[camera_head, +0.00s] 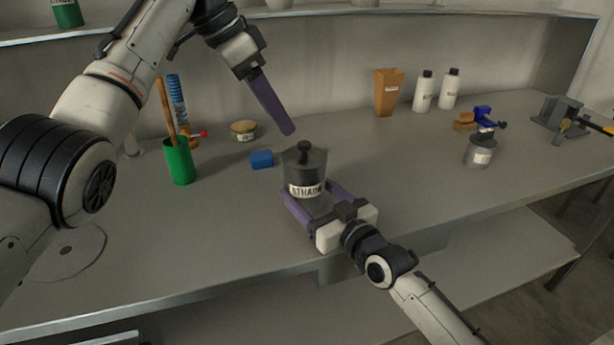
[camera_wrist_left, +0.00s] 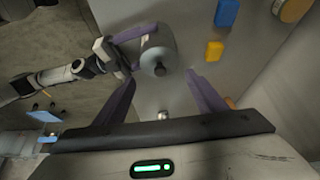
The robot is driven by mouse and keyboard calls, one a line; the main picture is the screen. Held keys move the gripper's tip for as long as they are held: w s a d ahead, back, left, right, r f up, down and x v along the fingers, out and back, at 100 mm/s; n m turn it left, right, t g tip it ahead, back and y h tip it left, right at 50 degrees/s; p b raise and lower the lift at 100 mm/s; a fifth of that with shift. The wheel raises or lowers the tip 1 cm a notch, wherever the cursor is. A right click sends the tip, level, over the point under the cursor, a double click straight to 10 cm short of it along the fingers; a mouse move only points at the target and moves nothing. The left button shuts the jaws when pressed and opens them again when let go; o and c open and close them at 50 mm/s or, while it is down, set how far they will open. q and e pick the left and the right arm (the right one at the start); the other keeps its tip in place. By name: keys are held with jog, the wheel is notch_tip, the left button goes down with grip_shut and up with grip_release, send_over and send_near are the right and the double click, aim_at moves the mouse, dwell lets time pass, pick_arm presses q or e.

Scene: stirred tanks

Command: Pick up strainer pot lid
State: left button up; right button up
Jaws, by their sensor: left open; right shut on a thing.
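The strainer pot (camera_head: 306,174) is a dark grey cylinder with a white label, upright at the bench's front. Its grey lid (camera_head: 290,156) with a black knob (camera_head: 304,147) sits on top. My right gripper (camera_head: 313,192) is shut on the pot's body, a purple finger on each side. My left gripper (camera_head: 289,130) is open and empty, above and behind the lid; only one finger shows clearly there. In the left wrist view, the lid (camera_wrist_left: 165,45) and its knob (camera_wrist_left: 160,69) appear between and beyond the tips of my left gripper (camera_wrist_left: 160,77).
A blue block (camera_head: 262,159) and a round labelled tin (camera_head: 243,130) lie left of the pot. A green cup (camera_head: 179,161) holds sticks. An orange container (camera_head: 387,92), white bottles (camera_head: 424,91) and a small grey canister (camera_head: 480,151) stand right. Bench space right of the pot is clear.

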aim_at(299, 145)
pick_arm(q)
jog(key=o, duration=0.6)
jog(key=shift+s+d+r+n+y, duration=0.15)
jog(key=shift+r+n+y, duration=0.1)
jog(key=shift+r+n, duration=0.25)
jog(key=shift+s+r+n+y, duration=0.15)
jog(key=shift+r+n+y, duration=0.15)
jog(key=shift+r, duration=0.35)
jog(key=shift+o, duration=0.2)
jog(key=shift+n+t, duration=0.3)
jog(key=x, duration=1.1)
jog(key=shift+s+d+f, duration=0.25)
jog(key=shift+d, duration=0.05)
